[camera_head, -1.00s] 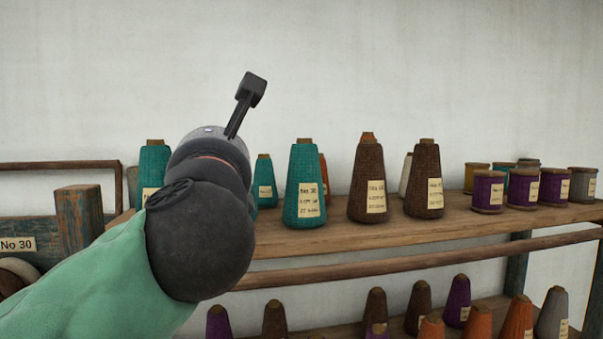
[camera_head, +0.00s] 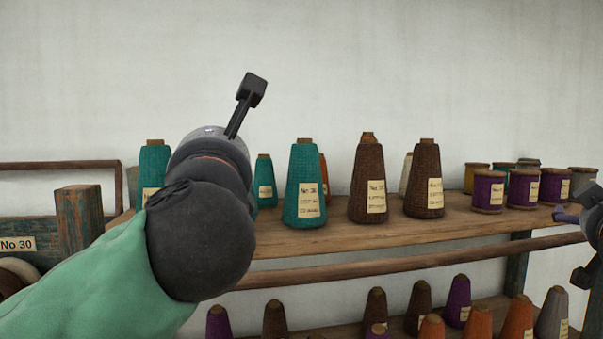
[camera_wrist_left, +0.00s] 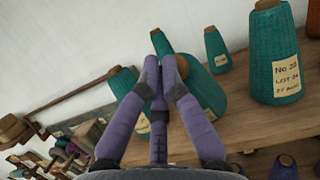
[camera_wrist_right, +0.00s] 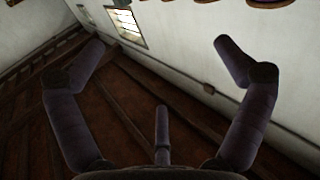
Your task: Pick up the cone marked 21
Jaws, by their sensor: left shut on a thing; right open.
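No label that I can read shows 21. A teal cone (camera_wrist_left: 203,90) stands at the fingertips of my left gripper (camera_wrist_left: 161,72) in the left wrist view, and the gripper is shut on it. In the head view my left arm hides this gripper's fingertips. Another teal cone (camera_wrist_left: 278,60), with a label that looks like No 30, stands to the right; it also shows in the head view (camera_head: 305,175). My right gripper (camera_head: 574,247) is open and empty at the right edge, in front of the shelf.
The upper shelf (camera_head: 400,230) also holds two brown cones (camera_head: 368,170) (camera_head: 423,170) and several purple spools (camera_head: 488,185). A wooden rail (camera_head: 350,268) runs below its front. Several cones stand on a lower shelf. A wooden post (camera_head: 80,222) stands at left.

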